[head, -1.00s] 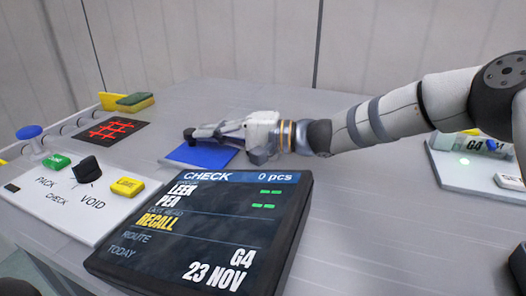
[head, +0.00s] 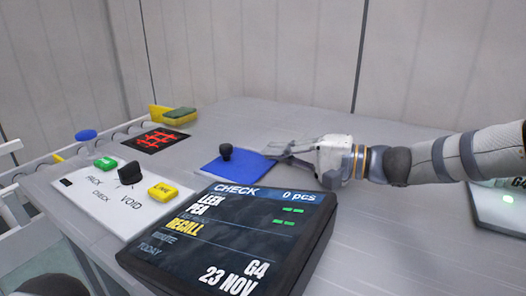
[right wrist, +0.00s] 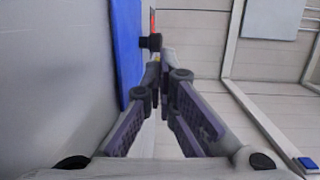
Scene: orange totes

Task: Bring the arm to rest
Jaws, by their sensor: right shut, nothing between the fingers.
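My right gripper (head: 280,152) reaches in from the right over the grey table. It is shut and empty. Its fingertips are by the right edge of a blue pad (head: 242,167); I cannot tell whether they touch it. A black knob (head: 226,152) stands on the pad, to the left of the fingertips and apart from them. In the right wrist view the closed fingers (right wrist: 160,68) point toward the knob (right wrist: 151,42), with the blue pad (right wrist: 127,50) to the left. My left gripper is not in view.
A tilted dark display (head: 232,232) reading CHECK, 0 pcs stands in front of the gripper. A white panel (head: 113,215) with a dial and buttons is at left. A black card with red marks (head: 155,140) and a yellow-green block (head: 172,115) lie behind. The table's back middle is clear.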

